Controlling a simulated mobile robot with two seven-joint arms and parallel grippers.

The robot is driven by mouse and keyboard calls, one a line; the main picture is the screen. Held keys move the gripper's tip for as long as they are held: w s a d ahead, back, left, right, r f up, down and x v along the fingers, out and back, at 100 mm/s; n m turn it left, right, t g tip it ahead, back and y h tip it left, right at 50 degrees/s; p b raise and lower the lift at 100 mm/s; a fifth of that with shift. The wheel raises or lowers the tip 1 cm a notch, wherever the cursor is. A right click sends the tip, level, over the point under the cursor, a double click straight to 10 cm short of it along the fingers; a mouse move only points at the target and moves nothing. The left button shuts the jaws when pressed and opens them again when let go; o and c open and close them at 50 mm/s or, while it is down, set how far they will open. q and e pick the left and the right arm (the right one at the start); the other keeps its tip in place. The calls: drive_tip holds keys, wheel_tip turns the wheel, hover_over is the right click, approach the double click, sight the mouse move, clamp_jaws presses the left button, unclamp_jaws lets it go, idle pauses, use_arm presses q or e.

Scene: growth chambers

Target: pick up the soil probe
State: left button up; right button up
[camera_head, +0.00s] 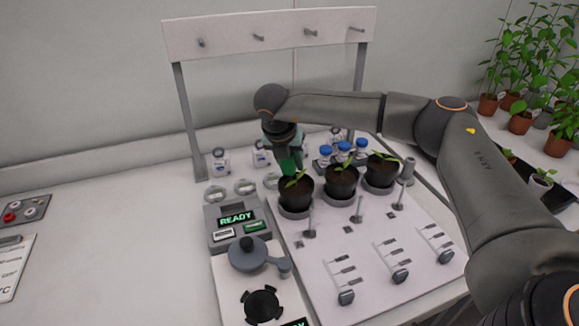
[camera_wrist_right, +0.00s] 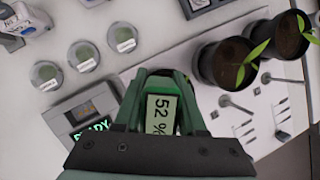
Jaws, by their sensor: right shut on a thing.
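The soil probe (camera_wrist_right: 158,114) shows in the right wrist view as a green body with a pale display reading "52 %". My right gripper (camera_wrist_right: 160,80) is shut on it, with a finger on either side. In the head view my right gripper (camera_head: 288,160) points down behind the left potted seedling (camera_head: 296,191), and the arm covers most of it. The probe's lower end is hidden, so I cannot tell whether it touches the bench. My left gripper is not in view.
Potted seedlings stand in a row on a white board (camera_head: 370,262) with small tools. A grey device reading "READY" (camera_head: 236,219) is to the left, with round dishes (camera_head: 245,187) behind it. Blue-capped bottles (camera_head: 343,152) stand behind the pots. A peg rack (camera_head: 270,34) rises behind. The left bench is mostly clear.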

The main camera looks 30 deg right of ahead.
clamp_jaws()
drive_tip(key=shift+r, duration=0.15)
